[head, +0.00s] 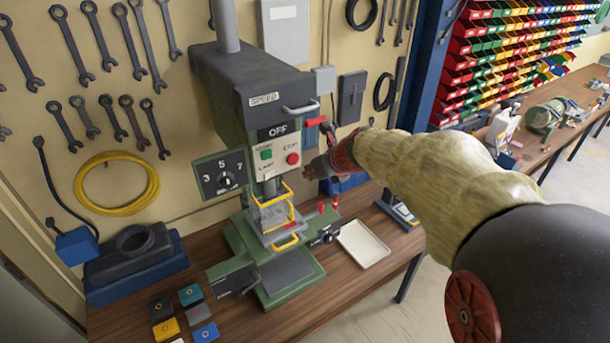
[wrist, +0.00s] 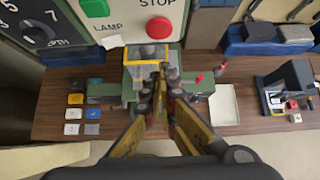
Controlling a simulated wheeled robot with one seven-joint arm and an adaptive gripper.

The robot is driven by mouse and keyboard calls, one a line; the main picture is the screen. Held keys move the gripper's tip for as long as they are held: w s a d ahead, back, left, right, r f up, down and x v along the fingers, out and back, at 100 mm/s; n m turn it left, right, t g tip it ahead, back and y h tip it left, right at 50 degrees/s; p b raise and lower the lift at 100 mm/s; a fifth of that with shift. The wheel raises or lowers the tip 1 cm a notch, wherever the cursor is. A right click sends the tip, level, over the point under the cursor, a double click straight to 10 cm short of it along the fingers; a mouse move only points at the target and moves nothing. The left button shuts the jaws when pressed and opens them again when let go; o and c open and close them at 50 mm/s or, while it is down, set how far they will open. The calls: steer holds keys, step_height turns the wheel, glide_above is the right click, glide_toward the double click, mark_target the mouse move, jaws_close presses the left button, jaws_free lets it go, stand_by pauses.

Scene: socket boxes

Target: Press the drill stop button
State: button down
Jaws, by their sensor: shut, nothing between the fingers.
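The red stop button (head: 293,158) is on the pale panel of the green drill press, under the OFF label and right of the green start button (head: 266,153). In the wrist view, the stop button (wrist: 159,27) shows whole, just below the word STOP. My gripper (head: 316,169) is just right of the panel in the head view, with a visible gap to the button. In the wrist view, my gripper (wrist: 162,72) has its fingers together and empty, with the tips below the button in the picture.
A dial (head: 222,175) is left of the panel, and a yellow-framed clear guard (head: 270,212) is below it. A red-tipped lever (head: 317,121) sits close above my gripper. A white tray (head: 362,244) and several coloured tiles (head: 190,295) lie on the wooden bench.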

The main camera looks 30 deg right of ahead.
steer(key=v, duration=0.7)
steer(key=shift+w, duration=0.1)
stand_by(0.4)
